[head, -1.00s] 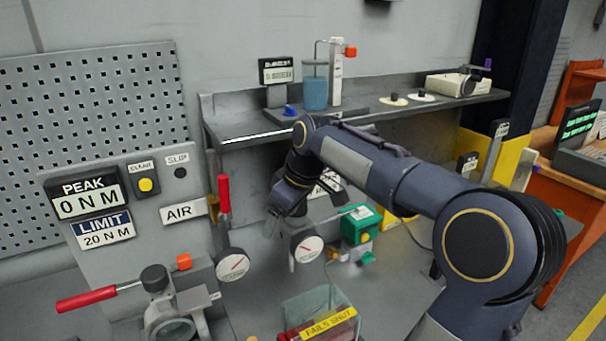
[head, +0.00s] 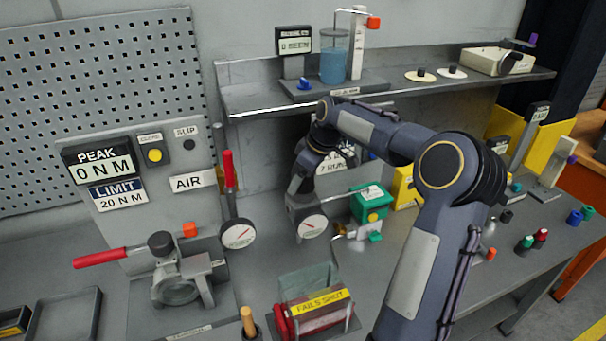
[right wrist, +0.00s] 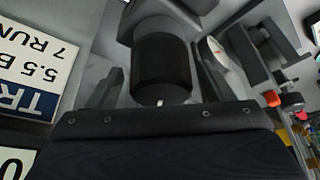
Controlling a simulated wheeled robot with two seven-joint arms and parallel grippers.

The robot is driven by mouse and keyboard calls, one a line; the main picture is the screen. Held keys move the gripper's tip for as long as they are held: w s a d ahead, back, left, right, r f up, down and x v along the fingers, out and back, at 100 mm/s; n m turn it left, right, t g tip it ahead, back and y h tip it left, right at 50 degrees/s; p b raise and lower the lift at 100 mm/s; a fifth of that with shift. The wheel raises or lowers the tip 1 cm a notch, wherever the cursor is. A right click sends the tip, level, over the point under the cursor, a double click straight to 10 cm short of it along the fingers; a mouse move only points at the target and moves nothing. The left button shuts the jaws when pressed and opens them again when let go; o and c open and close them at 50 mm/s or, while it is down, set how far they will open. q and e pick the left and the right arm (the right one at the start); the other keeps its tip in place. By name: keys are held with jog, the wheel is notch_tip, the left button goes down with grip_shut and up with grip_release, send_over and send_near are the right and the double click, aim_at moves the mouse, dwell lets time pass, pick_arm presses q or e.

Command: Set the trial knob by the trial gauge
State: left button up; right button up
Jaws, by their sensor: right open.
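My right gripper (head: 300,192) hangs in front of the back panel, just above the round white gauge (head: 311,227), which appears to be the trial gauge. In the right wrist view, a black cylindrical knob (right wrist: 163,65) with a small white mark stands between the two spread fingers of my right gripper (right wrist: 160,88). Gaps show on both sides, so the fingers are apart from it. A sign beginning "TR" (right wrist: 30,60) is beside it; my arm partly covers this sign in the head view (head: 336,160). My left gripper is out of view.
Left of the gauge are a red-handled lever with another gauge (head: 237,234) and a red-handled clamp (head: 175,270). A green box (head: 372,203) stands close on the right. The shelf (head: 400,97) overhangs behind.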

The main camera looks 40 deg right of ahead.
jog(key=shift+f, duration=0.1)
jog(key=c, duration=1)
jog(key=shift+a, duration=0.1)
